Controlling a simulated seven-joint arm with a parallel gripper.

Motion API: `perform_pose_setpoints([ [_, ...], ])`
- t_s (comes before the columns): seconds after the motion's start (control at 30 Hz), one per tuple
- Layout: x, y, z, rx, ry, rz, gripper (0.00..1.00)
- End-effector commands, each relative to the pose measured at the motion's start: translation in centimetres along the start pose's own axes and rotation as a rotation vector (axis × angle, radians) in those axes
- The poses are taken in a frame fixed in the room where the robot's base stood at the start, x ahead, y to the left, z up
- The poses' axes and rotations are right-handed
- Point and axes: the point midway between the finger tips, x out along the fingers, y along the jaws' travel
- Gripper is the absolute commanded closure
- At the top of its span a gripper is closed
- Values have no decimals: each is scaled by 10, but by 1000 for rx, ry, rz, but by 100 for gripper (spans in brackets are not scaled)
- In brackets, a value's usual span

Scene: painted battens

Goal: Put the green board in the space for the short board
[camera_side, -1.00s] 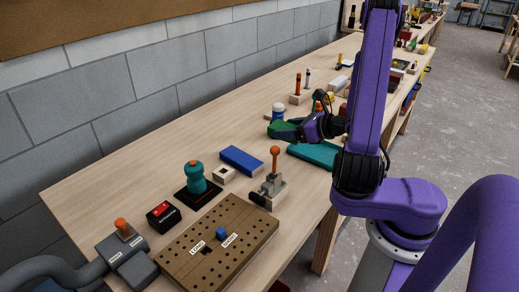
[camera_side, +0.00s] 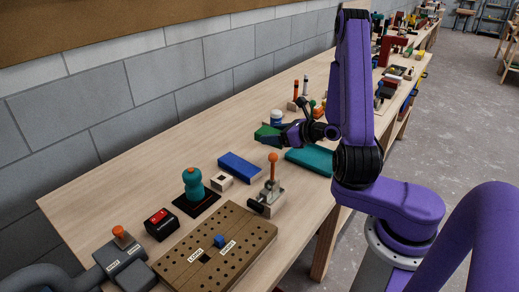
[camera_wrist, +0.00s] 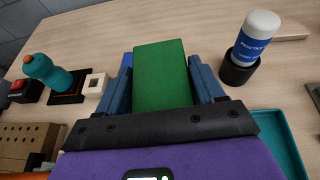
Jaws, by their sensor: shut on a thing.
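My gripper (camera_wrist: 160,85) is shut on the green board (camera_wrist: 158,62), which sticks out past its blue fingers in the wrist view. In the side view my gripper (camera_side: 272,136) holds the green board (camera_side: 266,132) above the bench, with only part of the board showing. A brown board with rows of holes (camera_side: 250,228) lies at the bench's near end. It has LONG (camera_side: 195,255) and SHORT (camera_side: 228,247) labels, a dark square opening by the LONG label, and a small blue block (camera_side: 219,240) by the SHORT one.
A blue board (camera_side: 240,166), a pale block with a square hole (camera_side: 222,181), a teal bottle (camera_side: 194,182) and an orange-knobbed lever clamp (camera_side: 272,180) lie between. A teal tray (camera_side: 312,160) and a white bottle (camera_wrist: 258,32) in a dark holder are near my gripper.

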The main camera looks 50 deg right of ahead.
Motion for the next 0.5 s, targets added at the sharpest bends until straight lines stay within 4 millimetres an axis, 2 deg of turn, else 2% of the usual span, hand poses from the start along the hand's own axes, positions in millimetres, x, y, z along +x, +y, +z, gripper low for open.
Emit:
perform_pose_setpoints([
  [0.5, 33, -12, -2, -1, 1, 1, 69],
])
